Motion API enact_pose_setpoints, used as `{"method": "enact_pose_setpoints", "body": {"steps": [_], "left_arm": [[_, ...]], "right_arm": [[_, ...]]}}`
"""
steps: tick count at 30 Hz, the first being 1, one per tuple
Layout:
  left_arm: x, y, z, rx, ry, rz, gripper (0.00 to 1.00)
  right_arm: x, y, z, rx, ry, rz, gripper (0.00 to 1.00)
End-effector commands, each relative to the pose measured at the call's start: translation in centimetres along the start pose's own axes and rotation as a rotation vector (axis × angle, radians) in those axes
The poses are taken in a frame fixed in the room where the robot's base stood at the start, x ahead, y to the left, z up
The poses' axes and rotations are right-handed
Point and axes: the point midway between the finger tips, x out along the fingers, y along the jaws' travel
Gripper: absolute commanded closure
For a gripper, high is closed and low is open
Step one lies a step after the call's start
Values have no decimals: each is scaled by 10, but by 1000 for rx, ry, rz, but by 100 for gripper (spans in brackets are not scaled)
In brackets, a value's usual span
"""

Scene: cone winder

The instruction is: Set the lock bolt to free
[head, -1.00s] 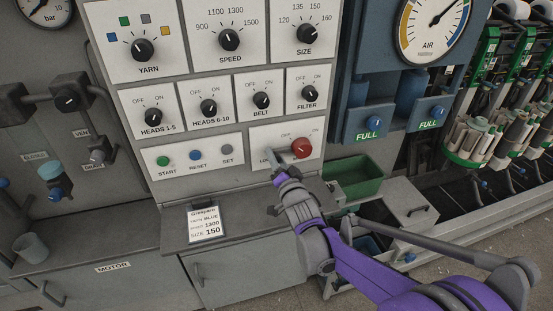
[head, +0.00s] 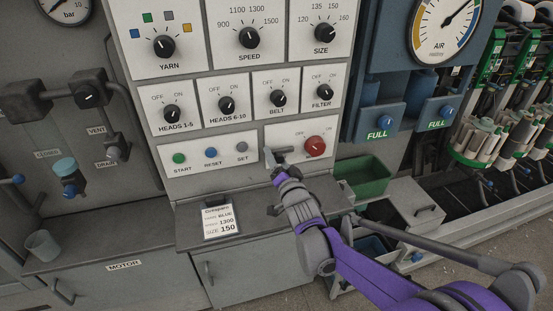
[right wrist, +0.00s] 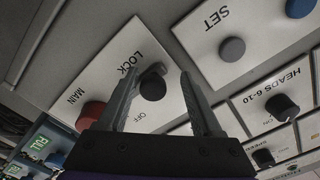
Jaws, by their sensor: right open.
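The lock bolt (right wrist: 152,86) shows in the right wrist view as a dark round knob with a short grey bar beside it, on a white plate lettered LOCK, MAIN and OFF. My right gripper (right wrist: 165,88) is open, with one finger on each side of the knob. I cannot tell whether the fingers touch it. In the head view my right gripper (head: 278,154) is in front of the left part of this plate and hides most of the lock. The bolt's exact setting is not readable. My left gripper is not in view.
The red MAIN knob (head: 315,146) is close to the right of the gripper. SET (head: 242,146), RESET and START buttons lie to the left. Rows of dial knobs are above. A ledge with an order card (head: 220,221) and a green bin (head: 364,177) are below.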

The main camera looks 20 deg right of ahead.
Motion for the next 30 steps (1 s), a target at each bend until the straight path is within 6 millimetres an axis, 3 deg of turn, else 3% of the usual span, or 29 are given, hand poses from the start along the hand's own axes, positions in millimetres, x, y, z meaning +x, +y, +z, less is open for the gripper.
{"method": "enact_pose_setpoints", "body": {"steps": [8,21,30], "left_arm": [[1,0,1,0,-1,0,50],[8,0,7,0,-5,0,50],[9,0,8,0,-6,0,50]], "right_arm": [[-7,1,0,2,-1,3,34],[-87,1,1,0,-1,2,34],[-108,0,0,1,0,1,34]]}}
